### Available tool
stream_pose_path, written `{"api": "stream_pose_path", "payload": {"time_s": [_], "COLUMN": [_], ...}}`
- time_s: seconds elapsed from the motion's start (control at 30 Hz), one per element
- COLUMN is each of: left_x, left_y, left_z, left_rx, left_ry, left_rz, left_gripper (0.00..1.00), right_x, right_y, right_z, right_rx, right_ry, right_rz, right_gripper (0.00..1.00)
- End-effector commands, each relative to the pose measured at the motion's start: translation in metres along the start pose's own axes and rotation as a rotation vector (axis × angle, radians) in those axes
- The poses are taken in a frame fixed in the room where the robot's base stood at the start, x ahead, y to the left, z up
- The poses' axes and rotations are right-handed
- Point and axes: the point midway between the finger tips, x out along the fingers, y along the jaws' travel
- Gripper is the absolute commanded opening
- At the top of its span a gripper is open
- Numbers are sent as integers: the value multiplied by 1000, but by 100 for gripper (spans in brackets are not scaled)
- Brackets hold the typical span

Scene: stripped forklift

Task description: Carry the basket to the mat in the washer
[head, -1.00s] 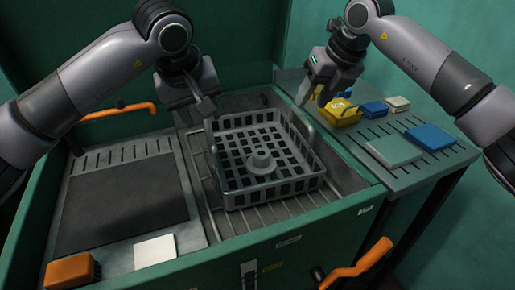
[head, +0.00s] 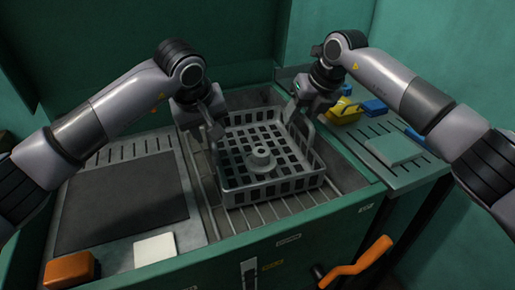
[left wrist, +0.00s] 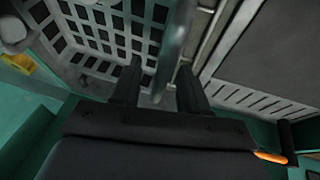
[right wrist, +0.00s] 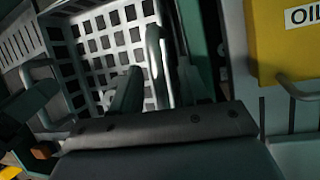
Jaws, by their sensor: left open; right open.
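The grey lattice basket (head: 275,187) sits on the wire rack in the washer's right bay, with a grey hub-like part (head: 262,159) in it. The dark mat (head: 120,205) lies flat and bare to its left. My left gripper (head: 213,132) is at the basket's left side. In the left wrist view its open fingers (left wrist: 157,92) stand either side of a blurred grey handle bar. My right gripper (head: 299,112) is at the basket's right side. In the right wrist view its open fingers (right wrist: 157,88) straddle the other handle (right wrist: 154,60). I cannot tell whether either touches.
An orange block (head: 70,268) and a white block (head: 155,250) lie in front of the mat. On the right shelf are a yellow container (head: 345,112), a blue block (head: 374,107) and a pale green block (head: 393,149). An orange lever (head: 357,264) sticks out in front.

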Motion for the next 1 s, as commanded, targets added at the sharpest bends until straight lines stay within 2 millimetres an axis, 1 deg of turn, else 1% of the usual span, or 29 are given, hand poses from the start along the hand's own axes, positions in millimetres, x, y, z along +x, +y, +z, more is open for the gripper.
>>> {"api": "stream_pose_path", "payload": {"time_s": [0.03,0.07,0.1,0.13,0.17,0.37,0.67,1.0], "left_x": [0,0,0,0,0,0,-6,-28], "left_y": [0,0,0,0,0,0,1,6], "left_z": [0,0,0,0,0,0,-3,-12], "left_rx": [0,0,0,0,0,-1,-1,-1], "left_ry": [0,0,0,0,0,0,3,2], "left_rz": [0,0,0,0,0,0,2,2], "left_gripper": [35,25,12,2,0,0,0,0], "right_x": [0,0,0,0,0,0,-6,-28], "right_y": [0,0,0,0,0,0,2,6], "right_z": [0,0,0,0,0,0,3,12], "right_rx": [0,0,0,0,0,0,-1,0], "right_ry": [0,0,0,0,0,0,-3,-3], "right_rz": [0,0,0,0,0,0,2,2], "right_gripper": [35,25,12,2,0,0,0,0]}}
